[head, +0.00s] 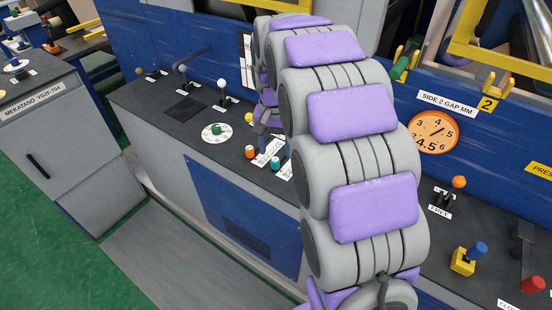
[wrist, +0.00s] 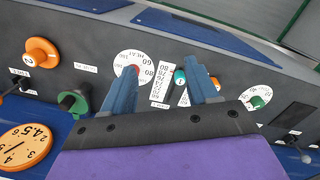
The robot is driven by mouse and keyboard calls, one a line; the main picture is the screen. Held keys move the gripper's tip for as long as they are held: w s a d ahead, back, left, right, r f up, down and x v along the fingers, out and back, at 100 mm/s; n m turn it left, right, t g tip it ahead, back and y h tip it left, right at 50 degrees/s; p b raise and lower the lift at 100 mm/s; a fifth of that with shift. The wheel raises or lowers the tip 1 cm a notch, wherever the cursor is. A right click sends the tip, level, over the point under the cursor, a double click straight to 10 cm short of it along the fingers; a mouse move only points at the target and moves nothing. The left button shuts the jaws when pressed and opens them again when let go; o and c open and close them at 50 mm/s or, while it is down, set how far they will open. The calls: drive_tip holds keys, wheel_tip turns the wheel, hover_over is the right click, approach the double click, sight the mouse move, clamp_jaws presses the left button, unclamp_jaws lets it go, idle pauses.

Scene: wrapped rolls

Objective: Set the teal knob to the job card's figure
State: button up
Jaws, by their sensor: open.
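The teal knob (wrist: 180,76) sits on the dark console beside a white numbered strip (wrist: 161,86). In the wrist view it shows between my gripper's fingers, nearer the right one, and nothing grips it. The head view shows the teal knob (head: 276,163) just beyond my arm, with white scale cards beside it. My gripper (wrist: 162,66) is open and empty, its two blue fingers pointing toward the console. The head view shows its fingers (head: 268,138) partly, behind my arm. Whether they touch the console is unclear. I cannot make out a job card or the knob's exact setting.
An orange knob (head: 250,152) stands close to the teal one. A green knob on a white dial (head: 216,130) and white-balled levers are farther left. An orange gauge (head: 434,132) is on the blue wall. A red knob on a white dial (wrist: 133,70) is by my left finger.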

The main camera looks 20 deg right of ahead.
sight(275, 160)
drive_tip(key=w+d+f+m+p, duration=0.1)
drive_tip(key=w+d+f, duration=0.1)
drive_tip(key=w, duration=0.4)
drive_tip(key=w+d+f+m+p, duration=0.1)
drive_tip(key=w+d+f+m, duration=0.15)
drive_tip(key=w, duration=0.45)
drive_tip(key=shift+n+t, duration=0.3)
drive_tip(key=shift+n, duration=0.05)
drive_tip(key=f+b, duration=0.2)
drive_tip(key=f, duration=0.6)
drive_tip(key=f+b, duration=0.1)
drive_tip(key=f, duration=0.7)
drive_tip(key=shift+w+d+f+b, duration=0.1)
drive_tip(key=shift+d+f+b, duration=0.1)
drive_tip(key=shift+f+b, duration=0.2)
drive_tip(key=shift+c, duration=0.3)
clamp_jaws()
